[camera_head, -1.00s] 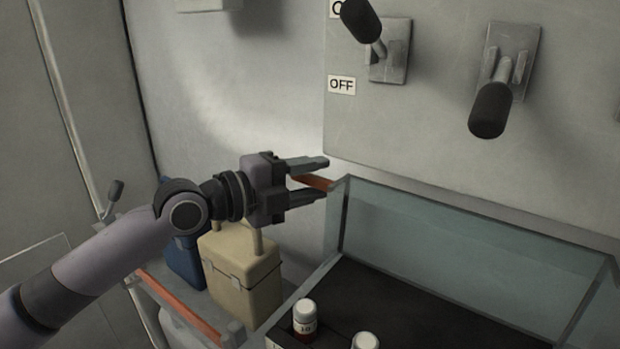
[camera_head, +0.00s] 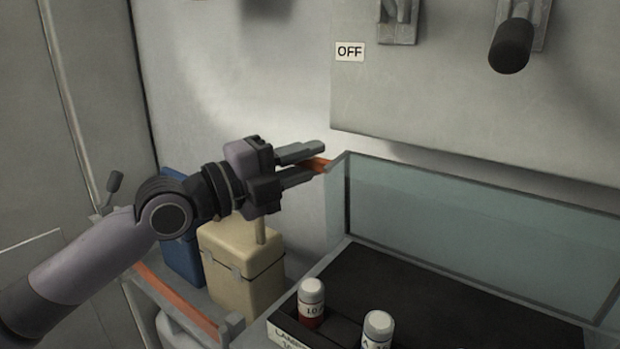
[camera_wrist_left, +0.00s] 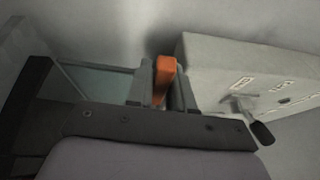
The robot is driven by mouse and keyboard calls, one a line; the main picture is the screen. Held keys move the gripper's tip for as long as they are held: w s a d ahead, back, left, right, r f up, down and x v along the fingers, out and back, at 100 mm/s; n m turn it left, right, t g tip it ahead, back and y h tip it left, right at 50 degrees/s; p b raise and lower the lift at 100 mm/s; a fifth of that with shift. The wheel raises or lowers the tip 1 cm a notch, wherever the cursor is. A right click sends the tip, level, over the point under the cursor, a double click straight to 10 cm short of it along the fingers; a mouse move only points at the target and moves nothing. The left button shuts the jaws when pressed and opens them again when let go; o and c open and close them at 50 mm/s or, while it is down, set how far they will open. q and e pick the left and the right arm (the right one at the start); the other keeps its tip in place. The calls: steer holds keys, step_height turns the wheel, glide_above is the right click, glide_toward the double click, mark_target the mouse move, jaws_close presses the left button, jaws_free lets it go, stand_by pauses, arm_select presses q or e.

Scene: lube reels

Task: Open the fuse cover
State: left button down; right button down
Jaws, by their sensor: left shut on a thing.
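I cannot tell what the bar is fixed to. Nothing in view is marked as a fuse cover, and I cannot tell whether the glass is part of it. My right gripper is not in view.
A grey panel (camera_head: 420,110) with black-handled levers (camera_head: 511,46) and an OFF label (camera_head: 350,51) is on the wall. Two white-capped bottles (camera_head: 311,303) (camera_head: 378,330) stand at the front. Beige (camera_head: 240,270) and blue (camera_head: 181,255) boxes sit below my gripper.

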arm_select(q)
steer(key=shift+a, duration=0.15)
steer(key=c, duration=1.1)
jaws_free()
steer(key=shift+s, duration=0.1)
steer(key=shift+b+v, duration=0.45)
steer(key=shift+v, duration=3.15)
